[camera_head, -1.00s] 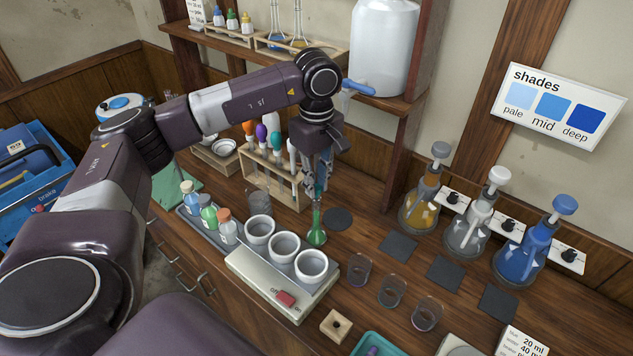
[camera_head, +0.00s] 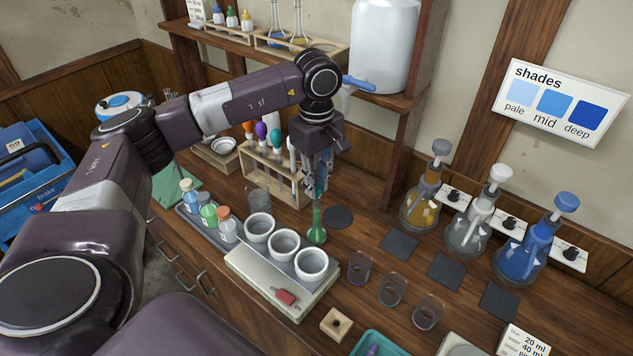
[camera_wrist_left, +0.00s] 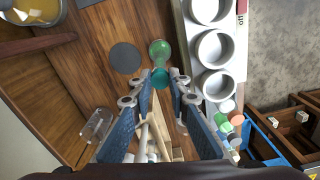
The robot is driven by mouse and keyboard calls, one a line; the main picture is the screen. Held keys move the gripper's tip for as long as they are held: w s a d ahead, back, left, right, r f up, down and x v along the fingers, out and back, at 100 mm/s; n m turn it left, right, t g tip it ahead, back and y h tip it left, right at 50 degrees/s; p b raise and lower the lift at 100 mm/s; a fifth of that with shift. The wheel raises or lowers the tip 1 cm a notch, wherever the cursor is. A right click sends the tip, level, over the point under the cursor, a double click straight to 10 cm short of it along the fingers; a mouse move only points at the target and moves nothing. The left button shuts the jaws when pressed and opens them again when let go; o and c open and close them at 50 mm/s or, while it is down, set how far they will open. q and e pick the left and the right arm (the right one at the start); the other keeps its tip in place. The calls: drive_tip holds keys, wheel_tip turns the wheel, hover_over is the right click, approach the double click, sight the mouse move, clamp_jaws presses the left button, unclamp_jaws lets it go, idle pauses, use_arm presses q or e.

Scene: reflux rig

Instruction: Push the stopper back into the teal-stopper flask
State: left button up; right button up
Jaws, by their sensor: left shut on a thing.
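The teal-stopper flask (camera_head: 316,234) is a small flask with green liquid and a narrow neck, standing upright on the wooden counter beside the hotplate. In the left wrist view the flask (camera_wrist_left: 159,49) lies just beyond the fingertips. My left gripper (camera_head: 317,192) points down right above the flask neck. The teal stopper (camera_wrist_left: 160,78) sits between its fingertips, and the gripper is shut on it. The fingers hide most of the stopper in the head view, so I cannot tell how far it sits in the neck. My right gripper is not in view.
A hotplate (camera_head: 262,282) with several white cups stands close left of the flask. A wooden rack (camera_head: 262,178) with droppers is behind it. A dark round pad (camera_head: 338,217) lies to its right. Several glass beakers (camera_head: 393,289) and larger stoppered flasks (camera_head: 468,234) stand farther right.

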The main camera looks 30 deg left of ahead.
sight(317, 187)
use_arm(q)
drive_tip(key=shift+f, duration=0.1)
drive_tip(key=o, duration=0.8)
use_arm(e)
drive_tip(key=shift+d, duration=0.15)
use_arm(q)
wheel_tip(317, 187, up, 12)
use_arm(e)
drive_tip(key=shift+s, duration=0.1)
